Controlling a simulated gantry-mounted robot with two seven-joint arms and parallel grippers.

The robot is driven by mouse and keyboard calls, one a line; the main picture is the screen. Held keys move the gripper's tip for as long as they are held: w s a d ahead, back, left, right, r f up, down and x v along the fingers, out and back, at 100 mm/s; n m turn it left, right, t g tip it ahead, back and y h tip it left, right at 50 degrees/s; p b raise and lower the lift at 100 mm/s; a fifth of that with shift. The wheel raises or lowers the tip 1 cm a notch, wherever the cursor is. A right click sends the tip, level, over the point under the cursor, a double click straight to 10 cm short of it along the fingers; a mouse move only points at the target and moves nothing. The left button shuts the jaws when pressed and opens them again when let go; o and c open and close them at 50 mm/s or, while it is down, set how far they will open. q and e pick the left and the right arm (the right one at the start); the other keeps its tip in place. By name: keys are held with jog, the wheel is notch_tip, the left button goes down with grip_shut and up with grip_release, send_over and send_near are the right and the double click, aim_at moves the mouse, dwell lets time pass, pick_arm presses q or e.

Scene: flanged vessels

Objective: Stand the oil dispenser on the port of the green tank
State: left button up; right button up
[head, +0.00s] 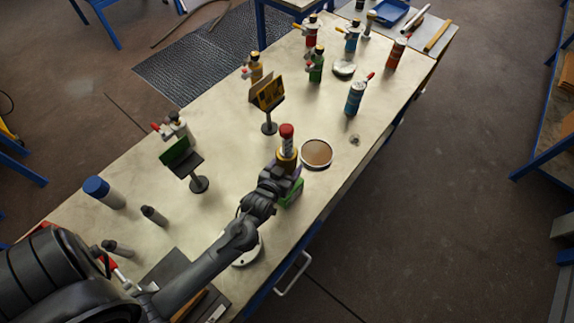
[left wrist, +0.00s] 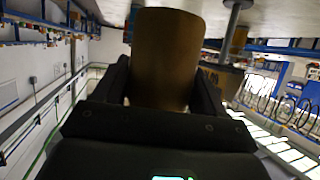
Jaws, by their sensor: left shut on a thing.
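My left gripper (head: 286,168) is shut on the oil dispenser (head: 287,140), which has a red top, a pale neck and a brown-amber lower body. The dispenser is upright or nearly so, over the near right part of the table. In the left wrist view its brown body (left wrist: 166,60) fills the space between the two dark fingers. A green tank (head: 316,72) with a dark, amber-topped upper part and a small side fitting stands further back, well away from the gripper. Its port cannot be made out clearly. My right gripper is not in view.
A round brown-topped dish (head: 317,153) lies right of the gripper. A blue can (head: 355,98) and a pale round disc (head: 344,68) are near the green tank. The table's right edge is close.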

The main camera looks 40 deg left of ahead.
pick_arm(q)
jog(key=shift+s+a, duration=0.1)
jog(key=shift+a, duration=0.05)
dwell(0.3)
jog(key=shift+r+p, duration=0.1)
jog(key=shift+p, duration=0.35)
jog(key=shift+f+b, duration=0.85)
jog(key=shift+f, duration=1.45)
jog(key=shift+f+b, duration=0.3)
